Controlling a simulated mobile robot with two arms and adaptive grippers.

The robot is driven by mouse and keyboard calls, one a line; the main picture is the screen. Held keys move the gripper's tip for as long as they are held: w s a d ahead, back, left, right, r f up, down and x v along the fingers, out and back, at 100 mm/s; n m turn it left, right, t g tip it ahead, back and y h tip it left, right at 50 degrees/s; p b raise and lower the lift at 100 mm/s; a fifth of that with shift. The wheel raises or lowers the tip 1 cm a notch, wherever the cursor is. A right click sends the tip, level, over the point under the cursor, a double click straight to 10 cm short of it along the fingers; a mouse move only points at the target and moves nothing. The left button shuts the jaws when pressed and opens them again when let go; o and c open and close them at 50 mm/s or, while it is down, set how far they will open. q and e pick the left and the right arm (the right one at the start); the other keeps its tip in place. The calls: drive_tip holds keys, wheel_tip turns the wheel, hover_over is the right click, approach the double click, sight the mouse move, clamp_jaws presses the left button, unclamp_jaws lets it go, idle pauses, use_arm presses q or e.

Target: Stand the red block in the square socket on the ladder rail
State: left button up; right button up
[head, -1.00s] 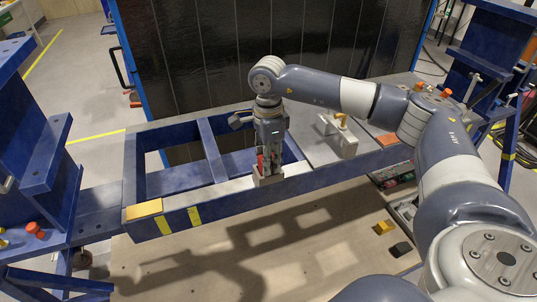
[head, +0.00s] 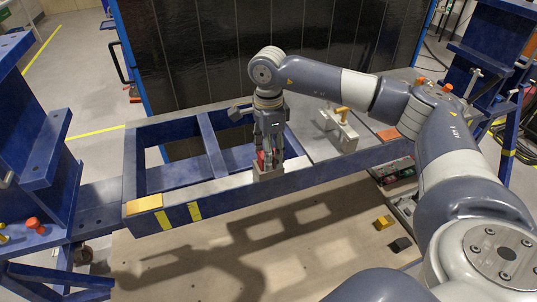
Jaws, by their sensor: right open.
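The red block (head: 262,159) stands upright at the pale square socket (head: 268,174) on the front rail of the blue ladder frame (head: 222,202). Its lower end appears to be inside the socket, though the fingers partly hide it. My right gripper (head: 269,162) points straight down over the socket. Its fingers are open, one on each side of the red block. The exact gap between fingers and block is too small to tell. My left gripper is not in view.
A grey fixture with a yellow top (head: 341,127) stands on the plate to the right. A yellow block (head: 383,222) and a black block (head: 401,244) lie below the frame. A dark panel (head: 190,70) rises behind.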

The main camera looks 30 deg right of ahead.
wheel_tip(320, 180, up, 11)
drive_tip(key=b, duration=0.2)
drive_tip(key=shift+b, duration=0.4)
drive_tip(key=shift+s, duration=0.1)
